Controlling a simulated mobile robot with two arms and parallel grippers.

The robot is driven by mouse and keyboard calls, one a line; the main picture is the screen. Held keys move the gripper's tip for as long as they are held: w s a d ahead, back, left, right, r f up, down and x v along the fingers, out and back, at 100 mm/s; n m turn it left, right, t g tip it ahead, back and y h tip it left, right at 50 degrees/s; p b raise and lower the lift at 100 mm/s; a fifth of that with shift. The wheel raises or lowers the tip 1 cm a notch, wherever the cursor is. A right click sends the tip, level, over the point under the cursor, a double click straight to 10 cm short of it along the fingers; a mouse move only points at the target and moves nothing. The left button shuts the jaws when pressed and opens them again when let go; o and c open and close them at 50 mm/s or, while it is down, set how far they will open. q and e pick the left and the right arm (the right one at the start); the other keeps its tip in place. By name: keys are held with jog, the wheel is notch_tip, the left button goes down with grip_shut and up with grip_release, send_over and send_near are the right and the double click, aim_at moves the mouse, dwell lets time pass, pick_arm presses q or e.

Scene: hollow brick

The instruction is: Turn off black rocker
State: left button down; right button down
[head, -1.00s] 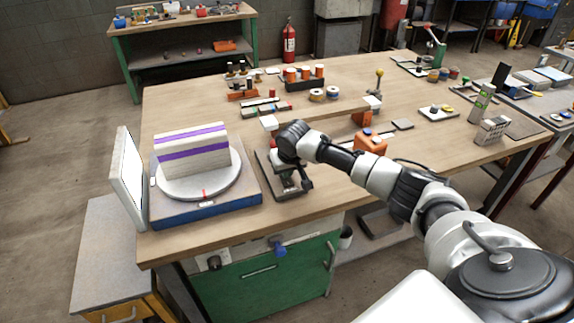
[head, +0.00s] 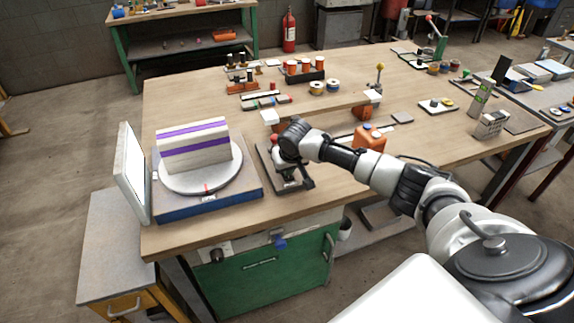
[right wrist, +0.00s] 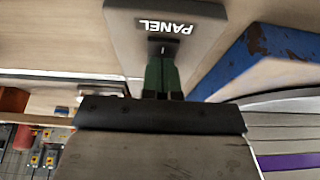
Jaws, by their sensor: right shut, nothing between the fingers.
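In the right wrist view a grey plate marked PANEL (right wrist: 125,25) lies ahead of my right gripper (right wrist: 163,52). The gripper's two dark green fingers are shut together and empty, with their tips over the plate by the label. I cannot make out a black rocker there; the fingers may hide it. In the head view my right gripper is mostly hidden behind my wrist, over a small dark-framed unit (head: 294,187) on the bench, right of the blue turntable base. Touching or apart, I cannot tell. My left gripper is not in view.
A blue base (head: 190,210) with a white turntable (head: 222,183) carries a purple-striped block (head: 190,158) just left. A white upright board (head: 131,172) stands at the bench edge. An orange block (head: 368,138), spools and a lever stand behind and right. Bench wood in front of the turntable is clear.

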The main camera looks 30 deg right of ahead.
jog(key=shift+s+f, duration=0.25)
jog(key=shift+f, duration=0.15)
notch_tip(320, 180, up, 5)
jog(key=p, duration=0.5)
jog(key=shift+f, duration=0.1)
jog(key=v, duration=1)
jog(key=shift+b, duration=0.45)
jog(key=b, duration=0.3)
jog(key=w+b, duration=0.1)
jog(key=b, duration=0.3)
jog(key=shift+w+d+r, duration=0.1)
jog(key=shift+d+r, duration=0.15)
